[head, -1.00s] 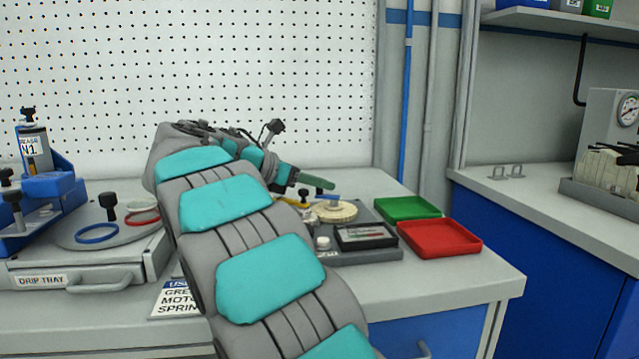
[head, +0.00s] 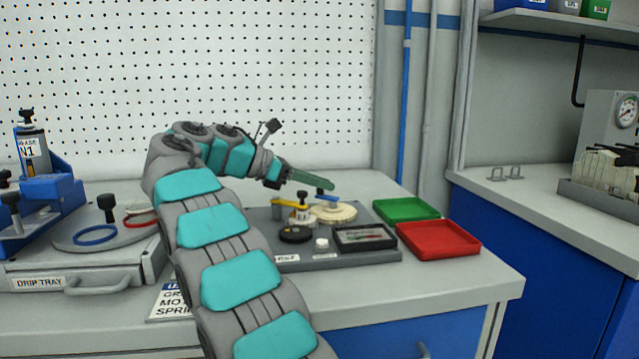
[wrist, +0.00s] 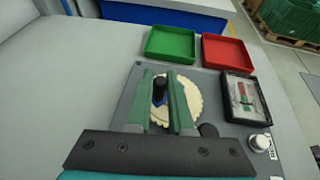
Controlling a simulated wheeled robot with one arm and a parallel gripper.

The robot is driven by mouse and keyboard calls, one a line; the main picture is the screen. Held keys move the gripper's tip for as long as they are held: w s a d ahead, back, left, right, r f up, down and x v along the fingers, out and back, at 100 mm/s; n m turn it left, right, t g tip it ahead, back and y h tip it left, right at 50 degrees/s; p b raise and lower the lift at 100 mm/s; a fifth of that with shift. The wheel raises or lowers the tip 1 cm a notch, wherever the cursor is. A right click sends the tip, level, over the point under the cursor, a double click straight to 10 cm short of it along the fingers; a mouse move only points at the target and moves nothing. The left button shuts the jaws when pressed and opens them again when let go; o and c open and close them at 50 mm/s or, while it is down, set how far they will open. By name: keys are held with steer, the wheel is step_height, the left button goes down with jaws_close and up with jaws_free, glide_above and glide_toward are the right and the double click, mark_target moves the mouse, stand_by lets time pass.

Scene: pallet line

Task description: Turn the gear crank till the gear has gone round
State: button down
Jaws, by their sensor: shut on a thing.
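The cream toothed gear (head: 346,213) lies flat on a grey base plate on the bench. It also shows in the wrist view (wrist: 196,97), partly hidden by my fingers. A blue crank arm (head: 318,198) lies over the gear, and a dark upright crank knob (wrist: 160,91) rises from it. My gripper (head: 327,186) reaches in from the left above the gear. In the wrist view, its two green fingers (wrist: 162,86) stand either side of the knob and are shut on it. The knob's lower part is partly hidden.
On the plate sit a dark-framed gauge (head: 365,237), a white button (head: 321,244), a black round knob (head: 295,234) and a yellow lever (head: 284,203). A green tray (head: 406,210) and a red tray (head: 438,239) stand at right. A drip tray unit (head: 90,262) is at left.

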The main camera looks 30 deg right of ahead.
steer(key=c, duration=0.8)
jaws_free()
steer(key=shift+f, duration=0.1)
steer(key=shift+s, duration=0.1)
